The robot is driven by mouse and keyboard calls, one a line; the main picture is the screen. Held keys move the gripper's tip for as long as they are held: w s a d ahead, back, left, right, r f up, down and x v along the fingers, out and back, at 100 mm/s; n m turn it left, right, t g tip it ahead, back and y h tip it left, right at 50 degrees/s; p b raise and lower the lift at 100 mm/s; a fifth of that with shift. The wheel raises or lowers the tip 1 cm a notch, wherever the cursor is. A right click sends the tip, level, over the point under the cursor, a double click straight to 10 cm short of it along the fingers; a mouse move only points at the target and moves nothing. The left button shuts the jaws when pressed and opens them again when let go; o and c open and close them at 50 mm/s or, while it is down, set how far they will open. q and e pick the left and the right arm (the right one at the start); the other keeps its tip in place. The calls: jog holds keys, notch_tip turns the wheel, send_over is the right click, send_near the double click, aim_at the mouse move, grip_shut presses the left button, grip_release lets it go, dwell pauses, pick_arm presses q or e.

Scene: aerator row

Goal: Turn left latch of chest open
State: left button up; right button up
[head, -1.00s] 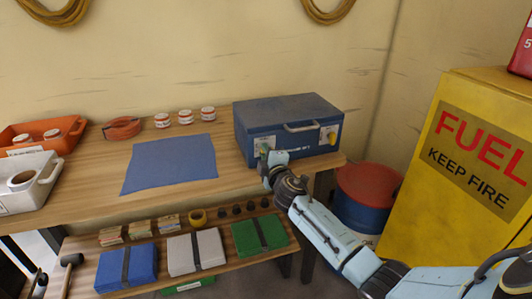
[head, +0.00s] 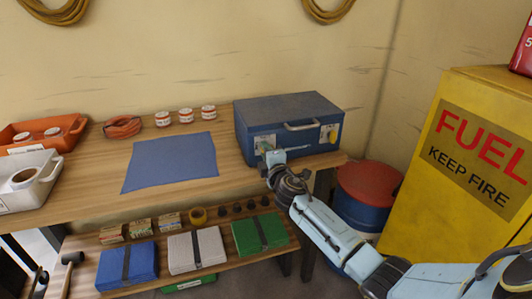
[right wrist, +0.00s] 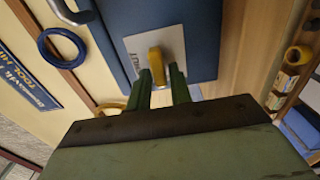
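The blue chest (head: 290,108) stands shut at the right end of the wooden bench. Its left latch (right wrist: 155,60) is a yellow lever on a pale plate; in the head view my right gripper partly covers that area. My right gripper (right wrist: 162,82) is open, with its two green fingers on either side of the yellow lever; whether they touch it I cannot tell. In the head view the right gripper (head: 266,152) is at the chest's front left. The right latch (head: 331,134), also yellow, is free. My left gripper is out of view.
The chest's handle (head: 301,126) sticks out between the latches. A blue mat (head: 170,163) lies on the bench to the left. A drum with a red lid (head: 368,182) and a yellow fuel cabinet (head: 470,165) stand to the right.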

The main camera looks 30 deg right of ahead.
jog(key=shift+o, duration=1.2)
jog(key=shift+s, duration=0.1)
